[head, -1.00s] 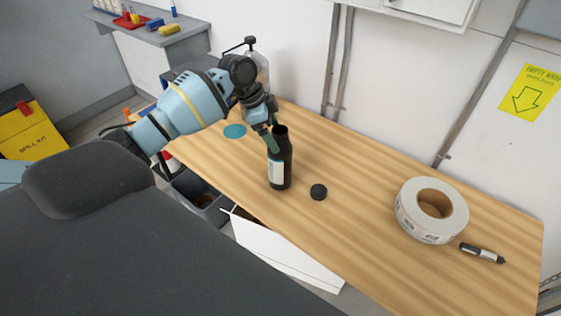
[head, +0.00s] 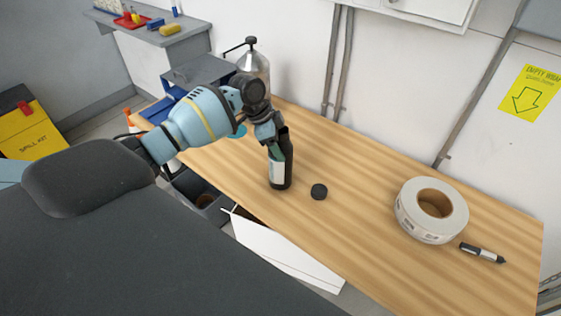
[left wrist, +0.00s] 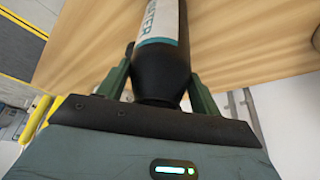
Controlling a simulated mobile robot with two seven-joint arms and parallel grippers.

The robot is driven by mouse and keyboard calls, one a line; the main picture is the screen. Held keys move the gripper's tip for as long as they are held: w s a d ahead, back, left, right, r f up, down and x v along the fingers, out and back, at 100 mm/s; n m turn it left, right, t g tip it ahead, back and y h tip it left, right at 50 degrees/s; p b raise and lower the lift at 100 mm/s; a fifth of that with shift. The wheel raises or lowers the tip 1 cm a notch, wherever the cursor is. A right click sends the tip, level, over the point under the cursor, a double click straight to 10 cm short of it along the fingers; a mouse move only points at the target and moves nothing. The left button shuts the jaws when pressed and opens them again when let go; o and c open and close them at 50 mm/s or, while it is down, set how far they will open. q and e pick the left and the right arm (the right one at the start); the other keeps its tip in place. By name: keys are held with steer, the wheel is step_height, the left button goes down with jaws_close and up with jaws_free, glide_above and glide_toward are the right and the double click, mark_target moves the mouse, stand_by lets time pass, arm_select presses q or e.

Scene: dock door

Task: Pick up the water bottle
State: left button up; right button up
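The water bottle (head: 281,178) is black with a white label and stands upright and open-topped on the wooden bench. A black cap (head: 319,191) lies on the bench to its right. My left gripper (head: 275,147) is at the bottle's upper part. In the left wrist view the bottle (left wrist: 161,68) lies between the two green fingers of my left gripper (left wrist: 158,75), one on each side. The fingers are apart, with a small gap visible on the left side; contact on the right is unclear. My right gripper is not in view.
On the wooden bench (head: 350,230) a large white tape roll (head: 418,224) and a marker (head: 482,253) lie to the right. A clear pump bottle (head: 255,65) and a blue bin (head: 165,108) are behind my left arm. The bench between cap and roll is clear.

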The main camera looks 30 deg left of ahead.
arm_select(q)
steer(key=c, duration=0.8)
steer(key=shift+r, duration=0.25)
steer(key=shift+s+a+r+p, duration=0.15)
steer(key=shift+s+a+r, duration=0.45)
steer(key=shift+s, duration=2)
steer(key=shift+s+a+r+p, duration=0.3)
steer(key=shift+s+r, duration=0.65)
steer(key=shift+s, duration=1.6)
steer(key=shift+s+a+r+p, duration=0.1)
steer(key=shift+s+a+r, duration=0.55)
steer(key=shift+s, duration=1.95)
steer(key=shift+s+d+r, duration=0.1)
steer(key=shift+d, duration=0.05)
